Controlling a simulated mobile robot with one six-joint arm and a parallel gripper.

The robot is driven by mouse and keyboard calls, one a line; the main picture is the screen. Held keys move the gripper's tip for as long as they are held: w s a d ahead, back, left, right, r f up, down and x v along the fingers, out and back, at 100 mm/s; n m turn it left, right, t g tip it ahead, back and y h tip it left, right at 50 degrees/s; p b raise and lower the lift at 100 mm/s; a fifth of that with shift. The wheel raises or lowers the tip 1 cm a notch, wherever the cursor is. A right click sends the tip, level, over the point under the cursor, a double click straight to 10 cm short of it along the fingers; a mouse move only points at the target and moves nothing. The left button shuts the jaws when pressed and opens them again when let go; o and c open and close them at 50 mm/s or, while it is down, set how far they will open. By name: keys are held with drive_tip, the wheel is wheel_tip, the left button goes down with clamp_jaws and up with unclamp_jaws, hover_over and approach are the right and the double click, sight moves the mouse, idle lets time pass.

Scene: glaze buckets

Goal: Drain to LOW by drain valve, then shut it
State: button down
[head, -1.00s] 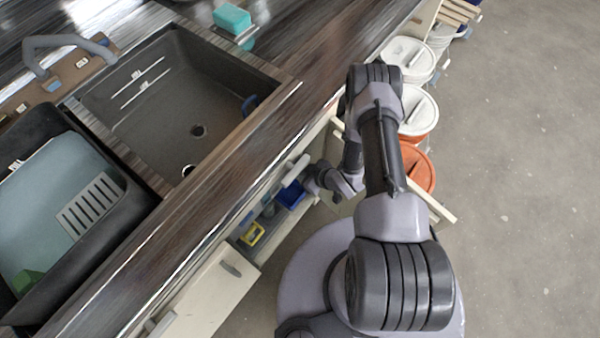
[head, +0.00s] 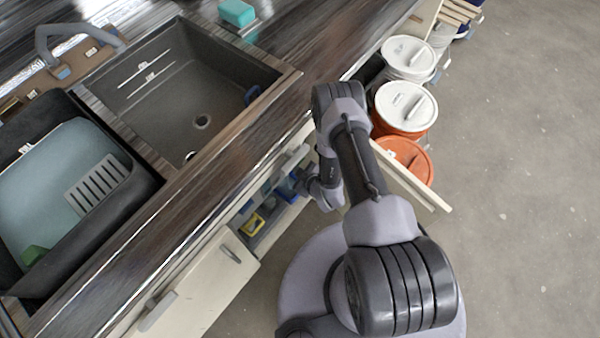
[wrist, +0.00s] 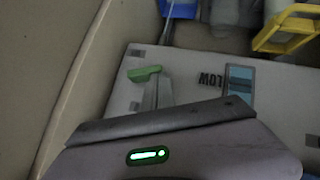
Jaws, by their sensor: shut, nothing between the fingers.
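In the wrist view a pale box or panel carries a small green lever (wrist: 144,73), which looks like the drain valve handle. It lies roughly crosswise in the picture. The printed word LOW (wrist: 211,80) appears upside down beside a blue-grey window (wrist: 239,82), right of the lever; the liquid level cannot be read. My gripper (wrist: 157,90) is shut and empty, its tips just below the green lever in the picture; whether they touch it I cannot tell. In the head view my wrist (head: 323,188) is at the open cabinet under the counter, and the valve is hidden.
A yellow item (wrist: 288,28) and a blue item (wrist: 180,8) lie beyond the panel. A pale cabinet wall runs along the left. In the head view, the sink (head: 190,90) is above the cabinet, and white-lidded buckets (head: 407,105) and an orange bucket (head: 408,158) stand right.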

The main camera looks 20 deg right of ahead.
drive_tip(key=shift+s+a+f, duration=0.1)
drive_tip(key=shift+a+f, duration=0.1)
drive_tip(key=shift+f, duration=1.7)
idle(0.6)
